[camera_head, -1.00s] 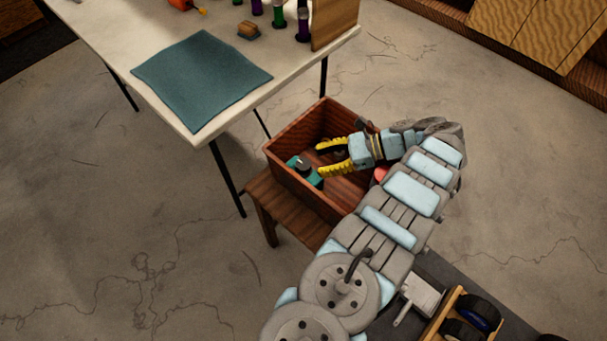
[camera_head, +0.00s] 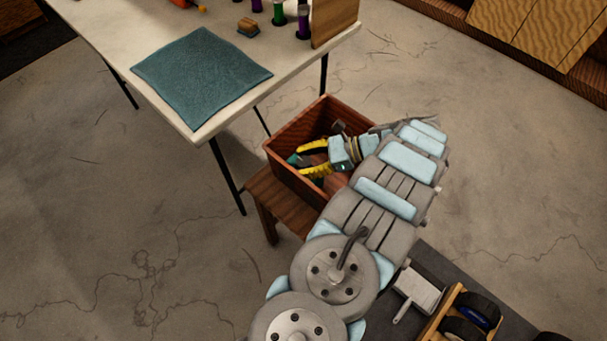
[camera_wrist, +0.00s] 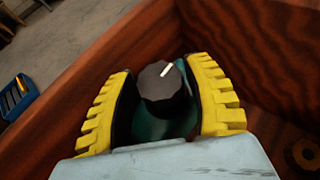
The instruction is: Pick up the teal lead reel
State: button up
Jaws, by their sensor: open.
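The teal lead reel (camera_head: 292,159) lies inside the wooden box, mostly hidden by my gripper in the head view. In the wrist view, the reel's teal body (camera_wrist: 150,127) shows between the two yellow fingers, with a dark faceted knob (camera_wrist: 160,88) bearing a white mark on top. My gripper (camera_head: 312,157) is down in the box, its fingers open on either side of the reel. In the wrist view, the open gripper (camera_wrist: 162,95) has the knob between its fingertips; I cannot tell whether either finger touches the reel.
The wooden box (camera_head: 292,183) has upright walls close around my gripper and stands on a low wooden stool (camera_head: 268,200). A white table (camera_head: 170,112) with a teal mat (camera_head: 202,80) stands behind and left. A rack with dark wheels (camera_head: 466,322) is at lower right.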

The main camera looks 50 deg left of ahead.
grip_shut()
dwell(0.4)
